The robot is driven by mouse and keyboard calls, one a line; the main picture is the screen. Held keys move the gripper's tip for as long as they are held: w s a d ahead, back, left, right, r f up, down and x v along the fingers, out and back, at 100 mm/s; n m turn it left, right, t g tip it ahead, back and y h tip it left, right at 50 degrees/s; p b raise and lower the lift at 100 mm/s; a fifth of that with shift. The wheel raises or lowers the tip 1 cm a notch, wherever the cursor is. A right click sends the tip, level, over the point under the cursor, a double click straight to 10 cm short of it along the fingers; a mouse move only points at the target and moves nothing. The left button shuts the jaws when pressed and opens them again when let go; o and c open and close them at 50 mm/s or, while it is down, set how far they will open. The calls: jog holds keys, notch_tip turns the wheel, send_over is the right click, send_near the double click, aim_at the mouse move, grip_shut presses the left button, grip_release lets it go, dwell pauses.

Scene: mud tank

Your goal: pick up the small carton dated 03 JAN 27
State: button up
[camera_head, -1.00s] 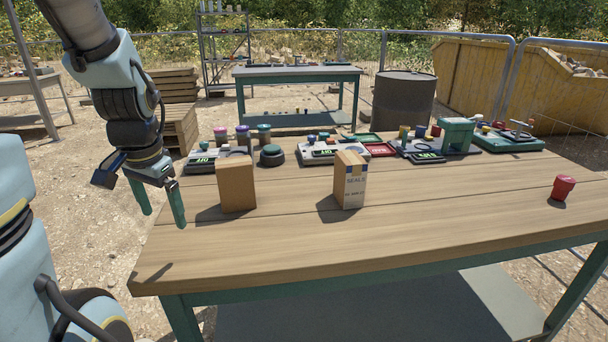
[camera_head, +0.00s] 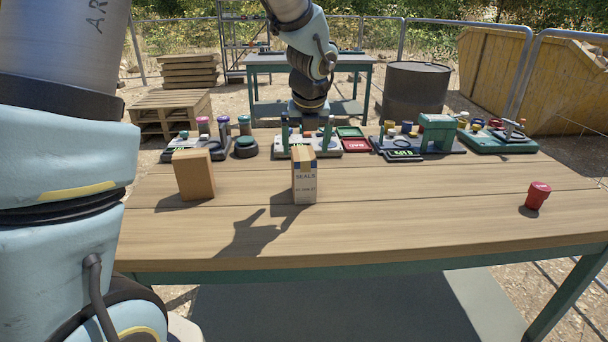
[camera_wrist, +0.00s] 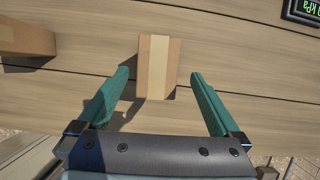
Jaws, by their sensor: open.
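A small tan carton (camera_head: 305,188) with a "SEALS" label and a date line stands upright on the wooden table; the date is too small to read surely. A second small carton (camera_head: 194,178) stands to its left, with a plain brown face and no date showing. My gripper (camera_head: 306,145) is open and empty, pointing down above the labelled carton. In the wrist view the labelled carton's taped top (camera_wrist: 158,62) lies between and slightly beyond the fingertips (camera_wrist: 161,77), and the other carton (camera_wrist: 27,40) shows at the left edge.
A red cup (camera_head: 537,196) stands at the right of the table (camera_head: 400,220). The table between the labelled carton and cup is clear.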

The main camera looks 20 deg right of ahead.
jog(key=x, duration=0.4)
jog(key=p+x, duration=0.1)
jog(key=x, duration=0.3)
jog(key=shift+a, duration=0.2)
jog(key=c, duration=1.6)
